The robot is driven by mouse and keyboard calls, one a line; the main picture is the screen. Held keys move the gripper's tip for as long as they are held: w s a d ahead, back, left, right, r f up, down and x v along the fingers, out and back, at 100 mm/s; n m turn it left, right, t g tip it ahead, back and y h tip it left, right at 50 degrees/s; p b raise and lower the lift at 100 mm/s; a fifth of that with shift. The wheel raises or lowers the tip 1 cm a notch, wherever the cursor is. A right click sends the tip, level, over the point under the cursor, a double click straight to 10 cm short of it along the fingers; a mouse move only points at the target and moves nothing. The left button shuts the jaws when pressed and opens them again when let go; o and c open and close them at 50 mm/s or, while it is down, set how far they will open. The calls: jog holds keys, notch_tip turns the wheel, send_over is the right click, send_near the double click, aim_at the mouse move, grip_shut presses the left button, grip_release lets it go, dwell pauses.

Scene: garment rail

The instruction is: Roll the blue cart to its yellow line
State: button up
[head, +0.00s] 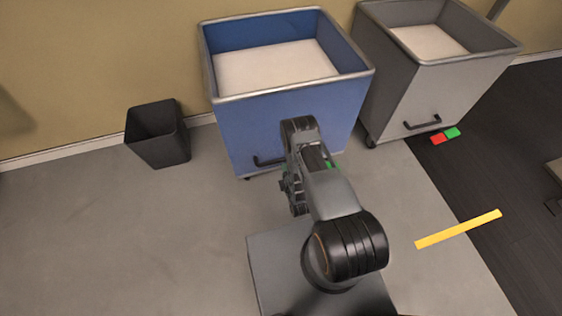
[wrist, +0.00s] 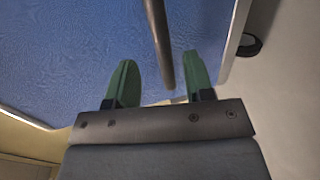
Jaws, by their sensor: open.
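The blue cart (head: 290,113) stands against the back wall in the head view, with a pale inside bottom and a grey rim. Its dark handle (head: 268,161) is low on its front face, partly hidden behind my arm. The yellow line (head: 458,229) lies on the floor at the right, apart from the cart. In the wrist view my gripper (wrist: 160,82) has its two green fingers spread, with the dark handle bar (wrist: 160,45) showing between them and the blue cart face (wrist: 70,55) behind. I cannot tell whether a finger touches the bar.
A grey cart (head: 425,85) stands close at the blue cart's right. A dark bin (head: 158,135) stands at the left by the wall. Red and green blocks (head: 445,136) lie by the grey cart. The floor (head: 110,240) at the left front is clear.

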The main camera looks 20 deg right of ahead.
aim_at(281, 160)
jog(key=b+x, duration=0.1)
jog(key=x, duration=0.6)
jog(key=shift+w+b, duration=0.3)
jog(key=shift+b, duration=0.05)
grip_shut()
